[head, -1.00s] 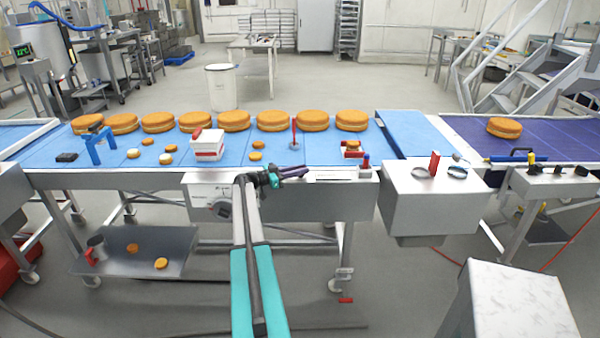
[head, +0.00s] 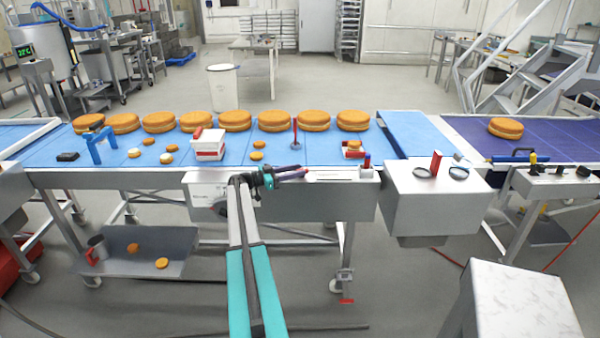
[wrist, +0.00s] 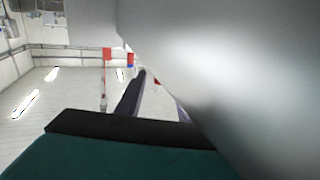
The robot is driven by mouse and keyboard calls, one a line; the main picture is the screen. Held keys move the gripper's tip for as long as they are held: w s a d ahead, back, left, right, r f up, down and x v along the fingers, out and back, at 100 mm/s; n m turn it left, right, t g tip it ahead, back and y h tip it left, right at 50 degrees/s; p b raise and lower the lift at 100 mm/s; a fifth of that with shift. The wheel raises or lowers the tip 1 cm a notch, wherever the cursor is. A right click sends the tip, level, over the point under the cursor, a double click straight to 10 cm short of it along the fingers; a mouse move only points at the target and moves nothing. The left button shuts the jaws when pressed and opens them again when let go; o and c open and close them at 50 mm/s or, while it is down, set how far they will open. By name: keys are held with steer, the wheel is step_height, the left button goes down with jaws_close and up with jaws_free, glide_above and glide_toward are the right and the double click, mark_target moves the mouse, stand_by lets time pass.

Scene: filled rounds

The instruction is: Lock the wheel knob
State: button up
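My gripper (head: 305,173) is at the front edge of the blue conveyor, reaching to the right. It also shows in the wrist view (wrist: 160,95), where a light gap lies between its dark finger and its purple finger, and nothing is seen held. A round dark knob (head: 220,209) is on the white front panel (head: 203,192) of the conveyor, left of my gripper and partly hidden by my arm. I cannot tell whether this is the wheel knob or how it is set. A conveyor leg caster (head: 341,285) with a red pedal (head: 347,301) stands on the floor below right.
The blue conveyor (head: 350,180) carries a row of orange cakes (head: 235,120), a white box (head: 208,146) and a thin red upright post (head: 294,133). A grey box (head: 430,205) with a red part stands at right. A large grey surface (wrist: 240,70) blocks much of the wrist view.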

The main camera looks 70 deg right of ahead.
steer(key=b+v, duration=0.2)
steer(key=v, duration=0.9)
steer(key=shift+a+b, duration=0.15)
steer(key=shift+b, duration=0.15)
steer(key=shift+w, duration=0.1)
